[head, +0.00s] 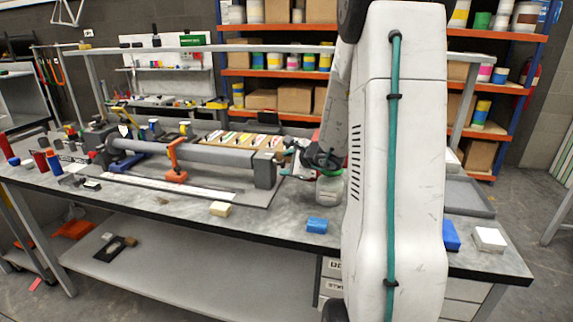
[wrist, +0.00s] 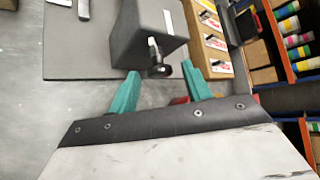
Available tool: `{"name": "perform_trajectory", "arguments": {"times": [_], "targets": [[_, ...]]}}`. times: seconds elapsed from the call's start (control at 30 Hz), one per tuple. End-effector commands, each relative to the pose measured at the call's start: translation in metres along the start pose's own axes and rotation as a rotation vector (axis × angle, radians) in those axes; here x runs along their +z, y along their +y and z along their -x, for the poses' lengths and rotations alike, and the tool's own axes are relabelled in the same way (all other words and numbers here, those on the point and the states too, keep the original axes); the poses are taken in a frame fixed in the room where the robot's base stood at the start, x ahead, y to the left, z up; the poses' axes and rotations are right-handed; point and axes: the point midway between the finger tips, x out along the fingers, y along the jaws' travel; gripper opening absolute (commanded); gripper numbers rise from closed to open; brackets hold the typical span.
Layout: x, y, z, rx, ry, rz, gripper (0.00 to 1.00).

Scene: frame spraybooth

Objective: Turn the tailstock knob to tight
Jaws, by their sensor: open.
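The tailstock is a dark grey block (wrist: 125,30) on a dark base plate in the wrist view. It also shows at the right end of the grey tube in the head view (head: 265,170). The tailstock knob (wrist: 160,70) is small and black with a bar-like end, and sticks out of the block's face. My gripper (wrist: 160,72) has two green fingers, open, one on each side of the knob. I see gaps between the knob and both fingers. In the head view my arm hides most of the gripper. I see no tight mark.
The long grey tube (head: 200,154) lies in the fixture, with an orange support (head: 175,165) near its middle. A wooden box with labelled slots (head: 240,140) stands behind.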

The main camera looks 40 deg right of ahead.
Motion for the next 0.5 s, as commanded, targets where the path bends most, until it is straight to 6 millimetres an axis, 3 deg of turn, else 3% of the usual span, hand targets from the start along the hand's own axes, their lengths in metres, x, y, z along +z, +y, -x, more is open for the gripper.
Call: {"name": "perform_trajectory", "arguments": {"times": [0.3,0.43,0.5], "targets": [[0.0005,-0.0002,-0.0033,0.000,-0.001,0.001,0.46],[0.0004,-0.0002,-0.0032,0.000,-0.001,0.001,0.10],[0.0004,-0.0002,-0.0032,0.000,-0.001,0.001,0.06]]}}
